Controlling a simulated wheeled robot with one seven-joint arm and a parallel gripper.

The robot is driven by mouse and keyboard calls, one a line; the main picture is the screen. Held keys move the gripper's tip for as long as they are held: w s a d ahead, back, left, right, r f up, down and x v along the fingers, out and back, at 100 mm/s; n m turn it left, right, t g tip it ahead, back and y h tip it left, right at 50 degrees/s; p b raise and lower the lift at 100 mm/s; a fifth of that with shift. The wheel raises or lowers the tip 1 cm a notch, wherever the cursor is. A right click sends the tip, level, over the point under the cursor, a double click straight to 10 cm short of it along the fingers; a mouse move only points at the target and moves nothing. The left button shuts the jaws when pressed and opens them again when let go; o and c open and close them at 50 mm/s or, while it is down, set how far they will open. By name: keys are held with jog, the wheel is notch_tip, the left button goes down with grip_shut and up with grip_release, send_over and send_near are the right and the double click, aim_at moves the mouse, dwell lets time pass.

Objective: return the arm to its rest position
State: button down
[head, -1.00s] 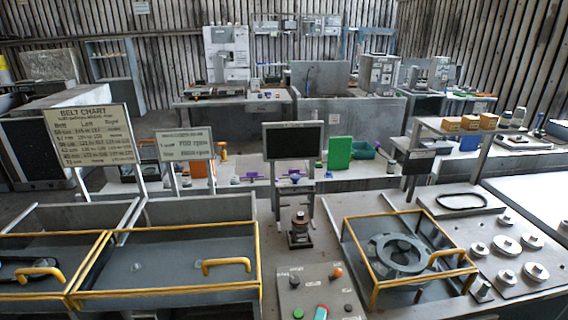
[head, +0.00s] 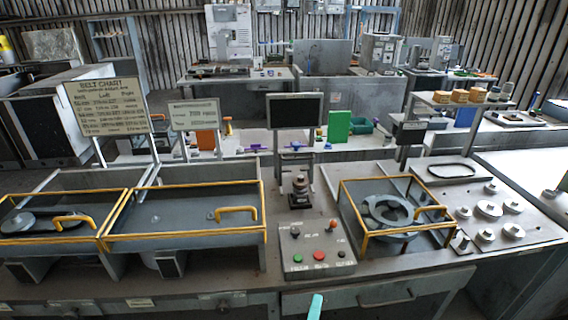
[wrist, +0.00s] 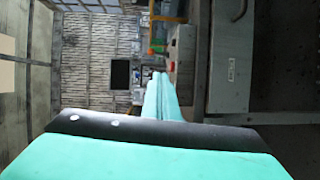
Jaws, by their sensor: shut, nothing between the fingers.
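The only part of my gripper in the head view is a teal tip (head: 315,307) at the bottom edge, in front of the bench's drawer fronts and below the control panel. In the wrist view the teal fingers (wrist: 161,97) lie together, shut with nothing between them. They point away from the camera, towards the bench side. A large teal part with a dark edge fills the lower wrist view. The rest of my arm is out of the head view.
The bench has a control panel (head: 318,250), yellow-framed guards (head: 185,236) at left and another frame (head: 362,205) around a grey ring. A drawer front (head: 350,299) is just behind the tip. The wrist view shows a grey cabinet front (wrist: 232,60) at right.

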jog(key=s+a+f+m+y, duration=0.4)
jog(key=s+a+f+m, duration=0.1)
jog(key=s+f, duration=0.6)
jog(key=s+a+m+g+y, duration=0.1)
jog(key=s+m, duration=0.7)
jog(key=s, duration=0.9)
jog(key=shift+s+a+f+m, duration=0.3)
jog(key=shift+a+m, duration=0.1)
jog(key=shift+a, duration=0.2)
